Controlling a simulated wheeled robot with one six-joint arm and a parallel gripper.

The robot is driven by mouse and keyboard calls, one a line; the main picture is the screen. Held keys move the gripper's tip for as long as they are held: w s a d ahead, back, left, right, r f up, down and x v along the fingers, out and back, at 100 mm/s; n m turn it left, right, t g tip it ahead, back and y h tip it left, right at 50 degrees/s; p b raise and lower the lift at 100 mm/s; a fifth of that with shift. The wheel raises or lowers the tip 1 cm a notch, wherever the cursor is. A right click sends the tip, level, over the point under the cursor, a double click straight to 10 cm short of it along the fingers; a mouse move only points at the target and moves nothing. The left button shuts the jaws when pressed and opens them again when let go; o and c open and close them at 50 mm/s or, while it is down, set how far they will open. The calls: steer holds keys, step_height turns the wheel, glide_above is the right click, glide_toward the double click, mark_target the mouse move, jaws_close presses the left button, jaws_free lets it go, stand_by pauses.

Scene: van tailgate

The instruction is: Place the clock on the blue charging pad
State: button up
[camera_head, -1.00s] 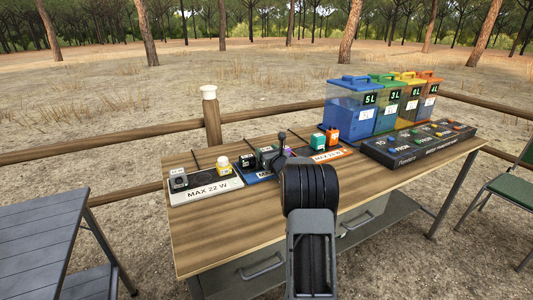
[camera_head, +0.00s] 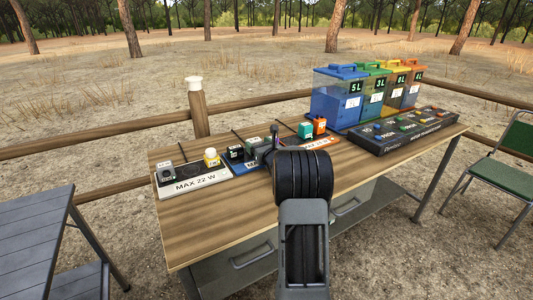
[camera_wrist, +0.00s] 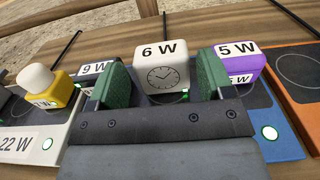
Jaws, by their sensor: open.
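The clock (camera_wrist: 162,68) is a white rounded block marked 6 W, with a black dial on the face toward the wrist camera. It stands between the green pads of my gripper (camera_wrist: 162,78), with gaps on both sides. My gripper is open around it and not closed on it. The blue charging pad (camera_wrist: 272,127) shows to the right of the gripper, with a lit green spot. The clock's base is hidden by the gripper body, so its contact with the pad cannot be told. In the head view my gripper (camera_head: 264,150) is over the blue pad (camera_head: 237,168) and hides the clock.
A purple 5 W block (camera_wrist: 238,65) stands close right of the right finger. A dark 9 W block (camera_wrist: 90,76) is by the left finger. The white pad (camera_head: 190,180) holds a yellow block (camera_head: 211,158). An orange pad (camera_head: 320,143), dark panel and colored bins stand right.

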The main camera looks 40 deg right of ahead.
steer(key=s, duration=0.5)
steer(key=s+a, duration=0.1)
steer(key=s, duration=0.2)
steer(key=shift+s+a, duration=0.1)
steer(key=shift+s, duration=0.25)
